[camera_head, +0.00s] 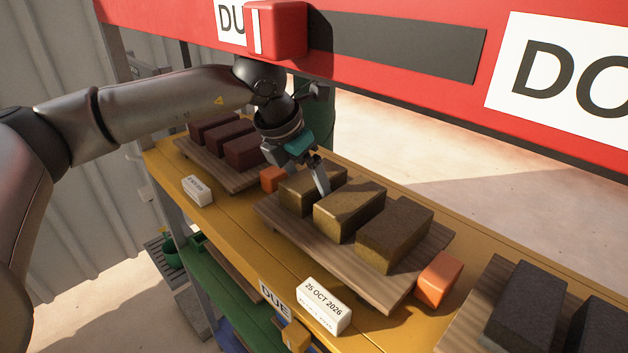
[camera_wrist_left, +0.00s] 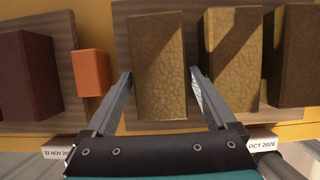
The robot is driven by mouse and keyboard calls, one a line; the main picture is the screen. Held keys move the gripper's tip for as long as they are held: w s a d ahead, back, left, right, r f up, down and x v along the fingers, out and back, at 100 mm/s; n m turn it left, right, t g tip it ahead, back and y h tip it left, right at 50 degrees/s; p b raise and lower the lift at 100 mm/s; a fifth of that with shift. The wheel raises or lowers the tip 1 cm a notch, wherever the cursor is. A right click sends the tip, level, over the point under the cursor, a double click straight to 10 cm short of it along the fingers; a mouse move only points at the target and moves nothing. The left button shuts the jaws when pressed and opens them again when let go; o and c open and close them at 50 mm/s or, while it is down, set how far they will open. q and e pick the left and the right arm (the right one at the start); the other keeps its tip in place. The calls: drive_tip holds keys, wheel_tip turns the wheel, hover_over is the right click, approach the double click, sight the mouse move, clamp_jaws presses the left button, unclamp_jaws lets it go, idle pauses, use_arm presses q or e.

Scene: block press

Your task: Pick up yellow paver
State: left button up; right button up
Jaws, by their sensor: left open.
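Three pavers lie on the middle wooden pallet. The leftmost yellow paver (camera_head: 300,197) is rough and olive-yellow, and it also shows in the left wrist view (camera_wrist_left: 158,42). A second yellow paver (camera_head: 348,214) lies right of it, also in the left wrist view (camera_wrist_left: 234,45). My left gripper (camera_head: 308,176) is open at the leftmost yellow paver. In the left wrist view its fingers (camera_wrist_left: 160,76) show on either side of that paver, one in the gap to the second. In the head view the far finger is mostly hidden. My right gripper is not in view.
A browner paver (camera_head: 394,238) ends the row on the pallet (camera_head: 385,290). Orange blocks (camera_head: 439,278) stand between pallets. Dark red pavers (camera_head: 212,128) lie left, dark grey ones (camera_head: 523,305) right. Date cards (camera_head: 324,306) stand along the yellow shelf's front. A red beam (camera_head: 400,25) runs overhead.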

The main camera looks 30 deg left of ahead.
use_arm(q)
drive_tip(key=shift+w+d+r, duration=0.1)
drive_tip(key=shift+w+d, duration=0.15)
drive_tip(key=shift+w, duration=0.35)
drive_tip(key=shift+w+f+p, duration=0.2)
drive_tip(key=shift+f+p, duration=0.2)
drive_tip(key=shift+f, duration=0.2)
drive_tip(key=shift+f+b, duration=0.3)
drive_tip(key=shift+b, duration=0.15)
clamp_jaws()
drive_tip(key=shift+w+r, duration=0.1)
drive_tip(key=shift+r, duration=0.05)
idle(0.6)
